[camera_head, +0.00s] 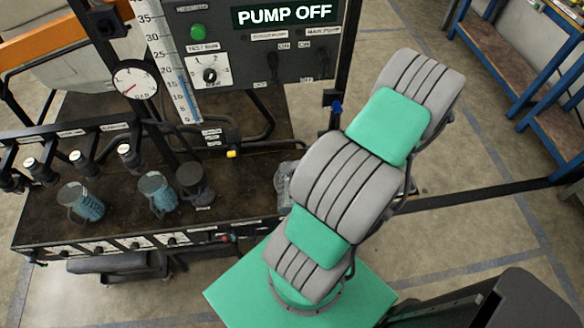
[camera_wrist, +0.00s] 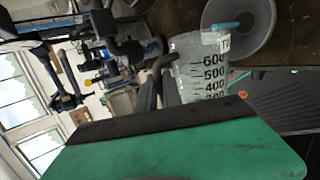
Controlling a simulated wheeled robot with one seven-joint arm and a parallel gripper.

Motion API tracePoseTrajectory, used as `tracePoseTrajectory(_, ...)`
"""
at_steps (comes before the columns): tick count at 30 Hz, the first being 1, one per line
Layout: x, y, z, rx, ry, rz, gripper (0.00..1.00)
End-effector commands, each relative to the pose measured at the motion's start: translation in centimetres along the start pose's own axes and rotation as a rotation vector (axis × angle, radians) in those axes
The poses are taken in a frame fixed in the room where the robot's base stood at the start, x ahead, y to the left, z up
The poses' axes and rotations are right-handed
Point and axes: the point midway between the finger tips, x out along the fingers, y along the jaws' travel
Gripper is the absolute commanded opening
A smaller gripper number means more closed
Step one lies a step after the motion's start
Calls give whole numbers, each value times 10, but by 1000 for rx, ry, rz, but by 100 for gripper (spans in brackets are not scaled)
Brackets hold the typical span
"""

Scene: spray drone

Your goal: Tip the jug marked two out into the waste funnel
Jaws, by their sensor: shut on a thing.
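The jug marked two (camera_wrist: 200,68) is clear, with black graduations and a label partly cut off, "T" showing. In the wrist view it lies tipped well over, mouth toward the grey waste funnel (camera_wrist: 258,35). A short pale blue streak (camera_wrist: 225,27) at its lip points into the funnel, like liquid running out. My gripper (camera_wrist: 165,100) is shut on the jug at its handle side; the green and black gripper body hides the jug's lower part. In the head view my arm hides the gripper; a pale clear shape, probably the jug (camera_head: 285,182), shows at its left edge.
Two jugs with blue liquid, a left one (camera_head: 82,203) and a right one (camera_head: 158,193), stand on the dark bench (camera_head: 120,222) beside a dark cup-like thing (camera_head: 195,183). Taps line the left. A control panel (camera_head: 255,45) reads PUMP OFF. A blue shelf rack (camera_head: 520,70) stands right.

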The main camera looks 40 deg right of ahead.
Motion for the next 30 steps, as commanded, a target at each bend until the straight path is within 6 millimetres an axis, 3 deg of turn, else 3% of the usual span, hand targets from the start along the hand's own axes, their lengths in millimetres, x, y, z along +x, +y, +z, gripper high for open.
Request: tracePoseTrajectory(30, 4, -6, 12, 88, 61, 0, 0)
